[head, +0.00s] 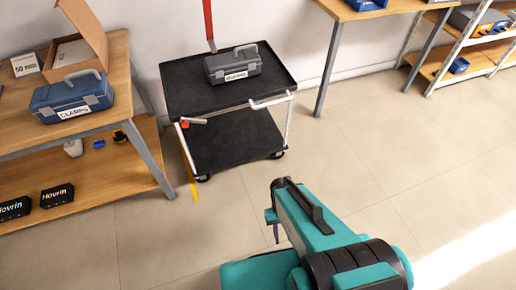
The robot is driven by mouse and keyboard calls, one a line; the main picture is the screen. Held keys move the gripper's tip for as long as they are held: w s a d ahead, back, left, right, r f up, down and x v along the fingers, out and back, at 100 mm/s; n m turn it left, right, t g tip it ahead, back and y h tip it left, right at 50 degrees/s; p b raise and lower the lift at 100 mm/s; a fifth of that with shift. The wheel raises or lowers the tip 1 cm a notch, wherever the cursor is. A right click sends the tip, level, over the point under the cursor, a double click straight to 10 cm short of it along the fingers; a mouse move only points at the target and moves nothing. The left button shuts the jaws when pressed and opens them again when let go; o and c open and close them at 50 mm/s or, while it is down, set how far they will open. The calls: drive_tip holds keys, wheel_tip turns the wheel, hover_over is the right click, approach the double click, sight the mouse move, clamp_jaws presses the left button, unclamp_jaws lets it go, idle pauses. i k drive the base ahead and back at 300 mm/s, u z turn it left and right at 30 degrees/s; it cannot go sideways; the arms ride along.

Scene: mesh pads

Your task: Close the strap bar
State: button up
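No part is clearly marked as the strap bar. A black two-shelf cart (185,92) stands against the wall in the head view. A white bar (271,102) runs along its right front edge. A short pale lever with a red-orange end (186,124) sits at its left front corner. A yellow strip (190,172) hangs below that corner. A red strap-like strip (208,22) rises behind the cart. My teal arm is at the bottom, with my gripper (274,226) low over the floor, well apart from the cart. Its fingers are too small and hidden to read.
A grey labelled case (232,65) rests on the cart's top. A wooden bench (112,75) at left holds a blue case (72,98) and an open carton (85,30). Another table (345,10) and shelving (470,42) stand at right. The floor (370,150) between is clear.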

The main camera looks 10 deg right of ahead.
sight(207, 8)
drive_tip(key=u, duration=0.1)
drive_tip(key=i, duration=0.9)
drive_tip(key=z, duration=0.75)
drive_tip(key=k, duration=0.6)
drive_tip(key=z, duration=0.1)
